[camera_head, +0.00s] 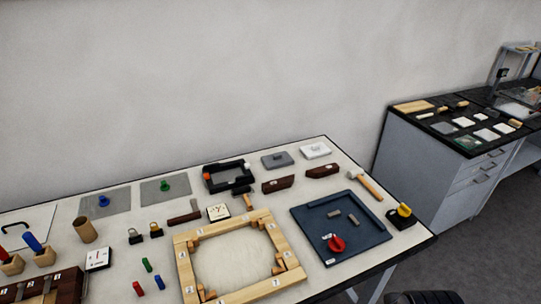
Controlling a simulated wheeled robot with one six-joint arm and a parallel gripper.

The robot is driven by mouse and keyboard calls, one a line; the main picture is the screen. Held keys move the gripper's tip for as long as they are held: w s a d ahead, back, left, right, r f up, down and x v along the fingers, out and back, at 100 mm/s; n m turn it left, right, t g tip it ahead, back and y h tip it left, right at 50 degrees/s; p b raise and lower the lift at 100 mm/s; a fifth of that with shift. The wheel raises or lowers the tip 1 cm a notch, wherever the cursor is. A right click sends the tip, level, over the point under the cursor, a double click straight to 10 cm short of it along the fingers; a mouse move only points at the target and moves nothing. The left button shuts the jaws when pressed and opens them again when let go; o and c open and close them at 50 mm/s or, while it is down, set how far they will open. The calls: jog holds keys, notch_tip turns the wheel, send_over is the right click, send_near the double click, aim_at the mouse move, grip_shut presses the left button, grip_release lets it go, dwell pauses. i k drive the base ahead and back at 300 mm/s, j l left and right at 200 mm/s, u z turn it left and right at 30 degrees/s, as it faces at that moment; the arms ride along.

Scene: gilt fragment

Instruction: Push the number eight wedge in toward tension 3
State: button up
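A pale wooden frame (183,265) lies flat near the front of the table. Small wooden wedges sit at its inner corners, one pair (279,263) at the right side. Tiny labels mark the frame, too small to read surely, so I cannot tell which wedge is number eight. A white square dial gauge (218,212) stands just behind the frame's back edge; its reading is not legible. A second white square (98,258) with dark marks stands left of the frame. My gripper is not in view.
A dark blue tray (361,236) with a red knob (336,243) lies right of the frame. A mallet (366,182) lies behind it. Dark wooden blocks (278,184) and a black clamp-like frame (229,176) are behind. Small coloured pegs (147,265) stand left. The frame's middle is clear.

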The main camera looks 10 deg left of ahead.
aim_at(278, 260)
jog(key=i+j+u, duration=0.1)
jog(key=j+u, duration=0.2)
jog(key=u, duration=0.2)
jog(key=i+j+u, duration=0.1)
jog(key=j+u, duration=0.15)
jog(key=u, duration=0.25)
